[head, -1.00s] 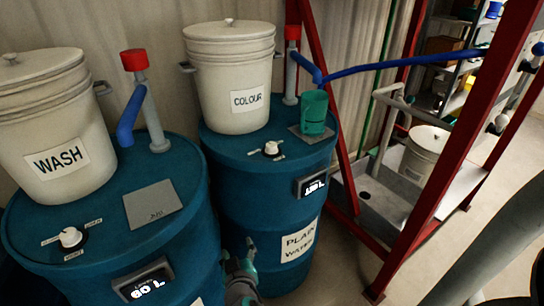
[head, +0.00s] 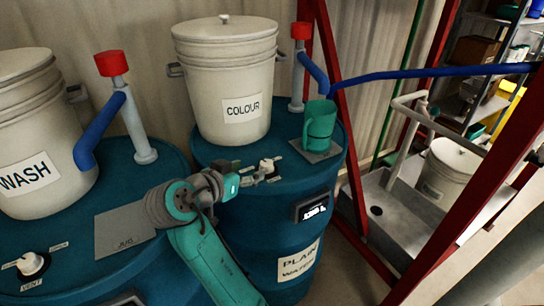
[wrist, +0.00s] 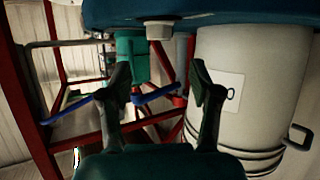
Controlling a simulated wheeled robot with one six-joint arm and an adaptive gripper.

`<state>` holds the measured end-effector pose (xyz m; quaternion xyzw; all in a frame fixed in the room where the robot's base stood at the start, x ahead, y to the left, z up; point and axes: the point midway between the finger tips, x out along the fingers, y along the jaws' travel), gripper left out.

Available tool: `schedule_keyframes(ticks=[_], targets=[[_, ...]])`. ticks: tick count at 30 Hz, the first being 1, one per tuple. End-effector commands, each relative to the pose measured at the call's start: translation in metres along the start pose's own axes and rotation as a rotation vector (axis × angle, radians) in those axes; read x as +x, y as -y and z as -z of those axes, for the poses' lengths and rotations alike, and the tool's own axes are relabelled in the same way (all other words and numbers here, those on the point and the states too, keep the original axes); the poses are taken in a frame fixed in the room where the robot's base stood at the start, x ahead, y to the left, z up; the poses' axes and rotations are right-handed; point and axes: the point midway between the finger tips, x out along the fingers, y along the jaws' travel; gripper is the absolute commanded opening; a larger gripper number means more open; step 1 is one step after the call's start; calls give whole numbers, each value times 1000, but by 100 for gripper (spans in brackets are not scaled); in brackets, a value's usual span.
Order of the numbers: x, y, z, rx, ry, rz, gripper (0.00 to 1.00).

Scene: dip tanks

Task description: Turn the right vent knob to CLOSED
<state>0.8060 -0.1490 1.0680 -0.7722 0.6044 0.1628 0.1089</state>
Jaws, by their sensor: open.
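The right vent knob (head: 266,165) is white and sits on top of the right blue drum (head: 292,183), in front of the COLOUR bucket. My gripper (head: 262,174) reaches over the left part of that drum top, with its fingers close to the knob and partly covering it and its labels. In the wrist view, which is upside down, the knob (wrist: 159,31) shows ahead, between and beyond the two spread fingers (wrist: 162,85). The gripper is open and empty. I cannot read the knob's setting.
The COLOUR bucket (head: 225,85) stands behind the knob, and a green jug (head: 319,124) stands to its right on a grey plate. The left drum has its own vent knob (head: 33,264) and the WASH bucket (head: 30,135). A red frame (head: 440,130) stands right of the drums.

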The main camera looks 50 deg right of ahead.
Motion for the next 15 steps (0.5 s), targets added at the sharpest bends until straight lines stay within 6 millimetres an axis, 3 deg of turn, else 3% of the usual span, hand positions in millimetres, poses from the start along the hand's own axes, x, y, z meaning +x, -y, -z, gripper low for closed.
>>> schedule_keyframes(ticks=[15], targets=[[83, -1, 0, -2, 0, -2, 63]])
